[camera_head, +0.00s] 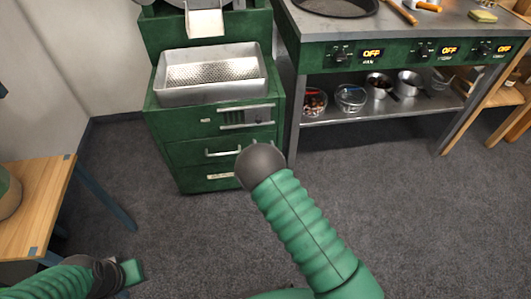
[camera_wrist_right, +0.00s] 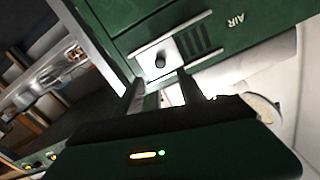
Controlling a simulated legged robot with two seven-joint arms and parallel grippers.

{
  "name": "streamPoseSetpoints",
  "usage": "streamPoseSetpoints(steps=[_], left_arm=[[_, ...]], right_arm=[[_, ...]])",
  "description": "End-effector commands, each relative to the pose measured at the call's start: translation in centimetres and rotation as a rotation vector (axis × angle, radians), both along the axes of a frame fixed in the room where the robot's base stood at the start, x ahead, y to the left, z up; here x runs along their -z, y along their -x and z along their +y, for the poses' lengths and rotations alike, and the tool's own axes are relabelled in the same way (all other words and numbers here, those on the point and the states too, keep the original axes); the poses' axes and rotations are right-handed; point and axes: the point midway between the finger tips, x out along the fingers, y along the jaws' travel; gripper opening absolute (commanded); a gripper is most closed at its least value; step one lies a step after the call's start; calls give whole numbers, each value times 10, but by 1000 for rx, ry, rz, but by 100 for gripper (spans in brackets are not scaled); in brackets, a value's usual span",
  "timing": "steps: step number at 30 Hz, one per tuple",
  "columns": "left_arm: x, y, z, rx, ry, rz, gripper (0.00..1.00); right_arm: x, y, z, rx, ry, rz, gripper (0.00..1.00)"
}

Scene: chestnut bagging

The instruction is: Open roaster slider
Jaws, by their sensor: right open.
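The green roaster (camera_head: 165,125) stands at the upper middle of the head view. Its slider is a silver plate with a black knob (camera_wrist_right: 160,60) on the green front, beside dark vent slots (camera_wrist_right: 196,41) and an AIR label (camera_wrist_right: 236,19) in the right wrist view. My right gripper (camera_wrist_right: 161,94) is open, its two dark fingers pointing at the panel near the knob, with nothing seen between them. Whether a finger touches the plate cannot be told. In the head view my dark wrist hides the right fingers. My left gripper (camera_head: 125,273) is low at the left, its jaw state unclear.
A metal tray (camera_head: 210,95) sits on the roaster, above drawers with handles (camera_head: 224,153). A steel-topped green stove (camera_head: 400,58) stands right, with bowls and pots on its lower shelf (camera_head: 345,109). A wooden table (camera_head: 38,205) is at left. Grey floor (camera_head: 420,215) is clear.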

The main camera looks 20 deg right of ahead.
Motion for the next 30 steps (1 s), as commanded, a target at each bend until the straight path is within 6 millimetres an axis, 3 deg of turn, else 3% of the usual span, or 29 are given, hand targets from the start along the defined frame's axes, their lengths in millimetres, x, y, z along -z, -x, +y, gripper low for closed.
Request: streamPoseSetpoints(steps=[3, 9, 24, 27, 30], left_arm=[[-13, 0, 0, 0, 0, 0, 36], [-17, 0, 0, 0, 0, 0, 36], [-16, 0, 0, 0, 0, 0, 36], [-16, 0, 0, 0, 0, 0, 36], [-16, 0, 0, 0, 0, 0, 36]], right_arm=[[-2, 29, 9, -1, 0, 4, 46], [0, 53, 15, 0, 1, 1, 46], [0, 53, 16, 2, -4, 8, 46], [-2, 47, 15, 15, -38, 87, 46], [-4, 44, 19, 13, -98, 275, 46]])
